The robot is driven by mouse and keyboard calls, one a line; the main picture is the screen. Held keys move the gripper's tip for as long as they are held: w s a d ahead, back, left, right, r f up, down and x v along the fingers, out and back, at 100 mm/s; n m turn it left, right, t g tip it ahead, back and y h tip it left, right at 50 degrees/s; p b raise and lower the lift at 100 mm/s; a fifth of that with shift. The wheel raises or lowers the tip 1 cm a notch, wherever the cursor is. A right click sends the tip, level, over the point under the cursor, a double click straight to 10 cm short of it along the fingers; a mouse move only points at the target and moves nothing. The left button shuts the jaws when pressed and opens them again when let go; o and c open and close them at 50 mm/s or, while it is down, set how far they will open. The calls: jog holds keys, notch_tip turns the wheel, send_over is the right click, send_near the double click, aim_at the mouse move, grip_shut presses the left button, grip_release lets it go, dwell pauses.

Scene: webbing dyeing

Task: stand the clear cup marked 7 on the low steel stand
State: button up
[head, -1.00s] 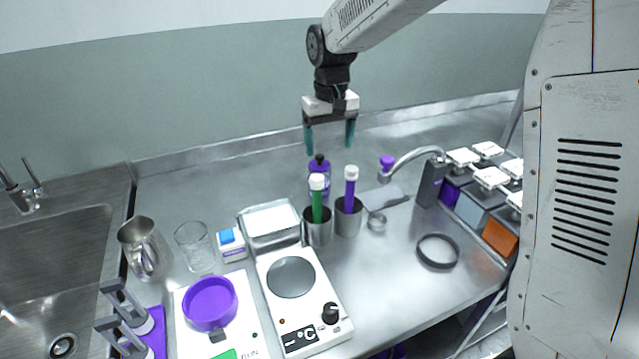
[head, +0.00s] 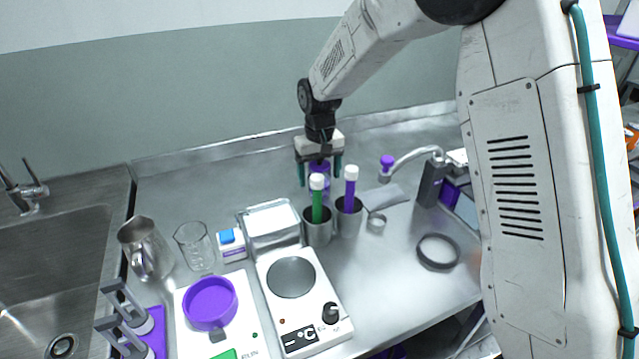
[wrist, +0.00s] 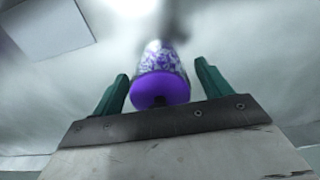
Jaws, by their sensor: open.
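My gripper (head: 319,178) is open, fingers pointing down, at a purple-topped bottle (head: 320,167) behind the two tube cups. In the wrist view my gripper (wrist: 162,72) has its teal fingers on either side of the bottle (wrist: 160,88), with gaps on both sides. The bottle has a purple end and a purple-patterned body. A clear glass cup (head: 196,248) stands upright left of the blue-and-white box; no 7 is readable on it. I cannot tell which thing is the low steel stand; a low steel tray-like piece (head: 272,240) sits behind the hotplate.
Steel cups (head: 317,232) with green and purple tubes stand just in front of my gripper. A steel jug (head: 146,249), a purple dish (head: 210,303), the hotplate (head: 318,333) and a dark ring (head: 438,252) are on the bench. The back left of the bench is clear.

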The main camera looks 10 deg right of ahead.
jog(key=c, duration=1.3)
jog(key=shift+r, duration=0.1)
